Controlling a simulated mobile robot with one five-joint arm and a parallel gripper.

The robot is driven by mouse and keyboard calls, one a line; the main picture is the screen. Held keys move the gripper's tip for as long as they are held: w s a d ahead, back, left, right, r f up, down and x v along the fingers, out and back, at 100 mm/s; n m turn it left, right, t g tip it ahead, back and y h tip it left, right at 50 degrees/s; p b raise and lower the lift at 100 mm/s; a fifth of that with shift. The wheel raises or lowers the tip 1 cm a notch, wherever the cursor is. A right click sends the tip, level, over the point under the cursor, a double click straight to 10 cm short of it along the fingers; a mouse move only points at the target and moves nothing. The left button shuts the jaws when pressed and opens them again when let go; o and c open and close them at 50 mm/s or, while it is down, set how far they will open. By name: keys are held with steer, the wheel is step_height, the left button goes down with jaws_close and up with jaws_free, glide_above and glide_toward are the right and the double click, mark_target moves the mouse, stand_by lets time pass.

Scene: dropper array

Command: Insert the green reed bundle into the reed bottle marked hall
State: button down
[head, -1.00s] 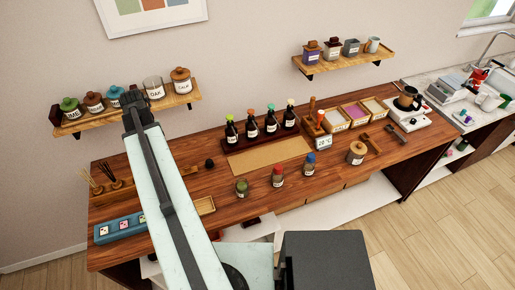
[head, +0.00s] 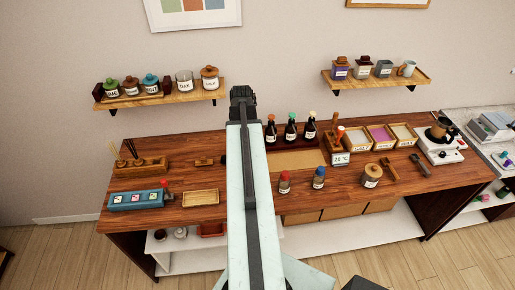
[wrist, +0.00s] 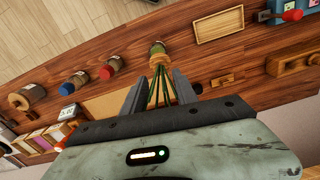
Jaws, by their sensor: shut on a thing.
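My gripper (wrist: 160,80) is shut on the green reed bundle (wrist: 158,92), thin green sticks that fan out beyond the fingers in the wrist view. In the head view my gripper (head: 243,93) is raised in front of the wall, and the reeds cannot be made out there. A wooden rack (head: 140,166) at the bench's left end has thin brown reeds standing in it. I cannot read a label marked hall, so I cannot tell which holder is that reed bottle.
A small jar (wrist: 158,48) lies beyond the reeds in the wrist view; contact cannot be told. Red-topped (head: 284,182) and blue-topped (head: 319,178) jars stand along the front. Dark dropper bottles (head: 291,131) stand behind. A wooden tray (head: 201,198) and blue box (head: 136,200) are at left.

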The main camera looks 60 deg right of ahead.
steer(key=shift+w+d+f, duration=0.1)
steer(key=shift+w+d, duration=0.05)
steer(key=shift+s+d, duration=0.1)
steer(key=shift+s, duration=0.25)
steer(key=shift+f, duration=0.1)
step_height(320, 180, down, 4)
steer(key=b, duration=0.4)
steer(key=shift+s+d, duration=0.1)
steer(key=shift+f, duration=0.1)
stand_by(0.8)
steer(key=shift+f+b, duration=0.3)
steer(key=shift+b, duration=0.25)
steer(key=shift+f+b, duration=2.95)
